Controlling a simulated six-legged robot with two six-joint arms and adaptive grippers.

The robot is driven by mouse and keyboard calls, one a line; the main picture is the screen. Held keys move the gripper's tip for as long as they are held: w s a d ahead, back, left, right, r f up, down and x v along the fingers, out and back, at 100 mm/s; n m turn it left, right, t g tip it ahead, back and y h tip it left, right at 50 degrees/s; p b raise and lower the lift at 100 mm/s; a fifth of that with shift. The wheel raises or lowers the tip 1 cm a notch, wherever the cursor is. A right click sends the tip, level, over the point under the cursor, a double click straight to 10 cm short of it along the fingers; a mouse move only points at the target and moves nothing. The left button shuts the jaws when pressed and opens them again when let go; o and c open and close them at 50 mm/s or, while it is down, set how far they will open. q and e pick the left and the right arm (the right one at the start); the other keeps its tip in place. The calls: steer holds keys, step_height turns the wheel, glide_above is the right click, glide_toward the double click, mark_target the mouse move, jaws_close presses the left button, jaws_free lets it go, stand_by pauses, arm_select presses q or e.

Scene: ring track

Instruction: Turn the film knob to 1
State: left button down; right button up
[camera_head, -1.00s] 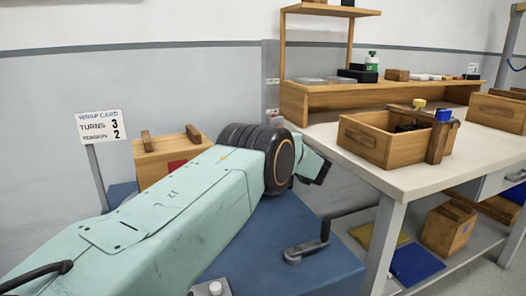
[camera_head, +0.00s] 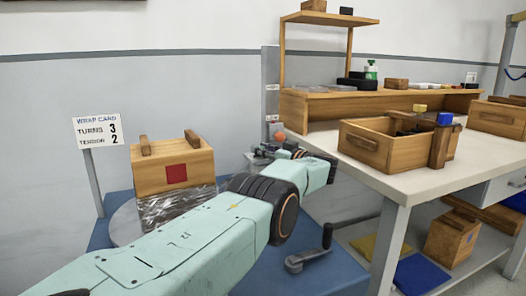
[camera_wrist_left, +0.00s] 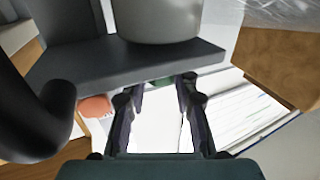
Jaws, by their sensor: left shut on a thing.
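My left gripper (camera_head: 262,153) is by the film carriage at the foot of the grey mast (camera_head: 271,95). In the left wrist view its fingers (camera_wrist_left: 161,90) are shut on a small green part, which I take to be the film knob (camera_wrist_left: 160,82). It is mostly hidden under a dark plate (camera_wrist_left: 125,68). A pale film roll (camera_wrist_left: 160,22) stands above that plate. The knob's setting cannot be read. An orange ball (camera_head: 280,137) shows just behind the gripper, and in the left wrist view at left. My right gripper is out of view.
A wooden box (camera_head: 150,172) with a red square stands on the turntable (camera_head: 122,222), film around its lower part. The wrap card (camera_head: 97,131) reads turns 3, tension 2. A crank (camera_head: 308,257) sits on the blue base (camera_head: 345,277). A workbench (camera_head: 400,183) stands right.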

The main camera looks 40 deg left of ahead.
arm_select(q)
steer(key=shift+d+f, duration=0.1)
steer(key=shift+f, duration=0.05)
steer(key=c, duration=1)
jaws_free()
steer(key=d, duration=0.8)
steer(key=s+d, duration=0.1)
steer(key=d, duration=0.3)
